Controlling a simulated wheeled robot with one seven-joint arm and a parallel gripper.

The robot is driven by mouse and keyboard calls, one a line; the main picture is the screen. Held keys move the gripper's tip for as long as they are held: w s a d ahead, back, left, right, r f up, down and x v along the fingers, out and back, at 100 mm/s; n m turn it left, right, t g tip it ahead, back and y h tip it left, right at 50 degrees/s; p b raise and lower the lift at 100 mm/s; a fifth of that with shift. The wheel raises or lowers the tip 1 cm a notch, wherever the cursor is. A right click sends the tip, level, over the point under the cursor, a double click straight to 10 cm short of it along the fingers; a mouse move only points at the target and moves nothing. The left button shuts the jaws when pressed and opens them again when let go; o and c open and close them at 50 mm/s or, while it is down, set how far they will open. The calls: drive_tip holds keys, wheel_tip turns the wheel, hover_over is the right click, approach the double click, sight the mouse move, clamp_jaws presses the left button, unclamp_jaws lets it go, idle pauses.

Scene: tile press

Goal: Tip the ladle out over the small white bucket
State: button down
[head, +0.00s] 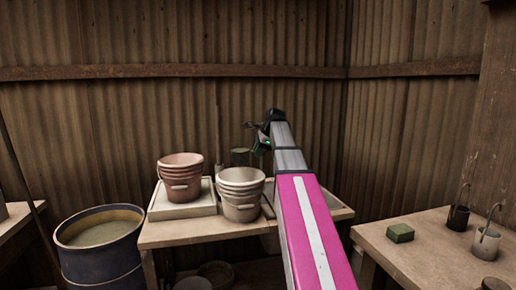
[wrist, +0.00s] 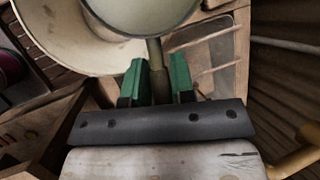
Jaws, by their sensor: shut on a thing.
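The ladle's round bowl (wrist: 142,14) fills the top of the wrist view, its pale grey-green surface partly cut off by the frame. My gripper (wrist: 158,72) has its green fingers shut on the ladle's handle (wrist: 156,52). In the head view my gripper (head: 262,140) is above and behind the white bucket (head: 242,207), with the small dark-rimmed ladle bowl (head: 240,156) just left of it. The white bucket stands upright on the bench; its pale rim (wrist: 88,70) also shows beyond the ladle in the wrist view. I cannot tell how full the ladle is.
A pinkish bucket (head: 181,184) stands on a white tray (head: 183,210) left of the white bucket. A blue barrel (head: 100,262) of greyish liquid stands at the left.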

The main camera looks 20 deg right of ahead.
drive_tip(key=shift+f, duration=0.35)
drive_tip(key=t, duration=0.1)
drive_tip(key=r+t, duration=0.1)
drive_tip(key=t, duration=0.1)
drive_tip(key=r+n+t, duration=0.1)
drive_tip(key=t, duration=0.1)
drive_tip(key=shift+s, duration=0.3)
drive_tip(key=t, duration=0.2)
drive_tip(key=r+n+t, duration=0.1)
drive_tip(key=t, duration=0.1)
drive_tip(key=s+r+t, duration=0.1)
drive_tip(key=t, duration=0.1)
drive_tip(key=shift+a+r+n, duration=0.1)
drive_tip(key=shift+r+n, duration=0.05)
drive_tip(key=shift+n, duration=0.25)
drive_tip(key=shift+w, duration=0.1)
idle(0.4)
